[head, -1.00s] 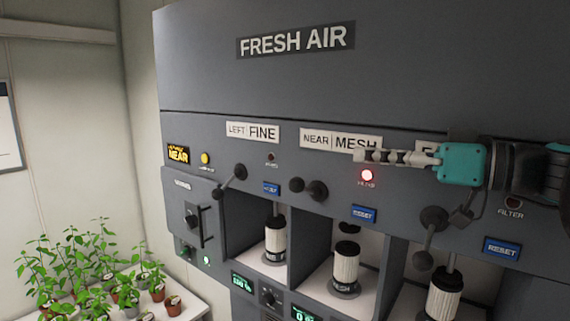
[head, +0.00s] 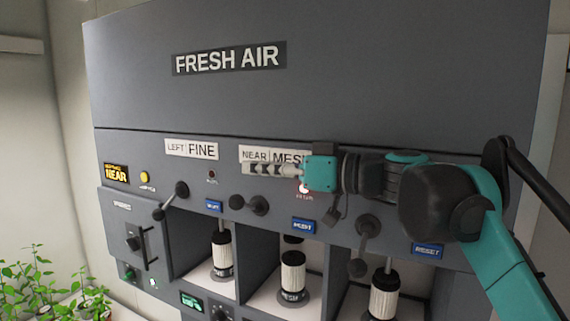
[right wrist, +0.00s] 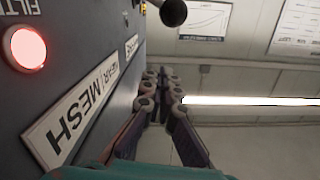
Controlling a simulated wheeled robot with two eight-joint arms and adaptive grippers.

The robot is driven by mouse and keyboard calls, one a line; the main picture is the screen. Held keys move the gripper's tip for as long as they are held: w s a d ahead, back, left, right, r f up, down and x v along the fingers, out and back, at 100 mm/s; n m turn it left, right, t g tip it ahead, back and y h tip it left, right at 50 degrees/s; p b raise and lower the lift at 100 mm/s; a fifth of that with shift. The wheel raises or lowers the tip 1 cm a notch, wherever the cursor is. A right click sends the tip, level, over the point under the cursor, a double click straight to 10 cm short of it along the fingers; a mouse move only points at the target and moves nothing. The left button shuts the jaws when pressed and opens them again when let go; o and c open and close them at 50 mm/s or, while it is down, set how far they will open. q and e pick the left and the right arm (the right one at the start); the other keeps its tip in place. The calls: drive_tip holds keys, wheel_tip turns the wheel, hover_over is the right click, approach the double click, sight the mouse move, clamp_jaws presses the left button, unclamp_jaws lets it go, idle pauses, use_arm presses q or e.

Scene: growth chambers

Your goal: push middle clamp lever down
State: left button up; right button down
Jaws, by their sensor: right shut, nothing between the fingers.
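The middle clamp lever (head: 248,204) is dark with a round knob and sticks out from the grey panel below the NEAR MESH label (head: 250,153). It is not hanging down like the right lever (head: 363,247). My right gripper (head: 250,169) is shut and empty, in front of that label and above the lever, apart from it in the picture. In the right wrist view the shut fingertips (right wrist: 162,78) show beside the panel. A dark round knob (right wrist: 174,11) at the top edge is probably this lever's. My left gripper is not in view.
The left lever (head: 170,202) slants down to the left. A lit red lamp (right wrist: 25,48) is partly covered by my gripper in the head view. Open bays below hold filter cartridges (head: 292,275). Potted plants (head: 50,290) stand at lower left.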

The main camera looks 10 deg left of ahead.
sight(242, 203)
drive_tip(key=f, duration=0.2)
drive_tip(key=a+f, duration=0.1)
drive_tip(key=f, duration=0.1)
drive_tip(key=shift+s, duration=0.25)
drive_tip(key=shift+w, duration=0.1)
drive_tip(key=shift+s+f+n, duration=0.1)
drive_tip(key=shift+s+n, duration=0.1)
drive_tip(key=shift+n, duration=0.1)
